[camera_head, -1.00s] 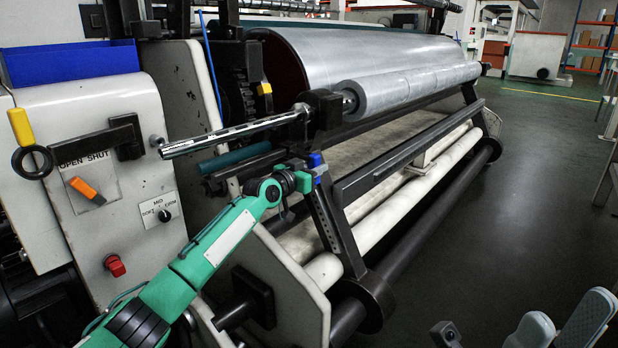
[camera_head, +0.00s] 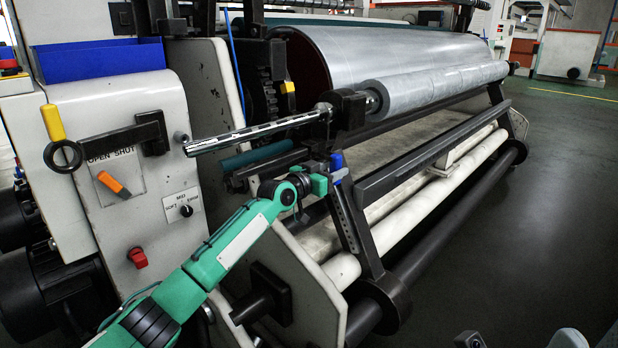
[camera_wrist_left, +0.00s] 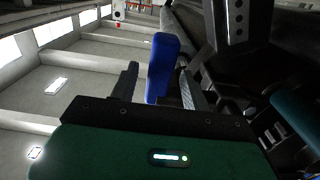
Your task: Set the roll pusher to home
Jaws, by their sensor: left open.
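The roll pusher appears to be the dark swing frame (camera_head: 348,222) in front of the film roll, with a blue grip (camera_head: 336,160) at the upper end of its near, hole-lined arm. My left gripper (camera_head: 325,180) is at this grip. In the left wrist view the blue grip (camera_wrist_left: 162,66) stands between the two fingers of my left gripper (camera_wrist_left: 160,88), which are open. A gap shows on the left finger's side; whether the right finger touches is unclear. The fingertips are partly hidden in the head view.
The silver film roll (camera_head: 435,85) lies behind the frame, with a metal shaft (camera_head: 255,132) sticking out toward the left. The control panel carries an orange OPEN/SHUT lever (camera_head: 113,184), a selector knob (camera_head: 186,211) and a red knob (camera_head: 137,257). Open floor (camera_head: 500,240) lies right.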

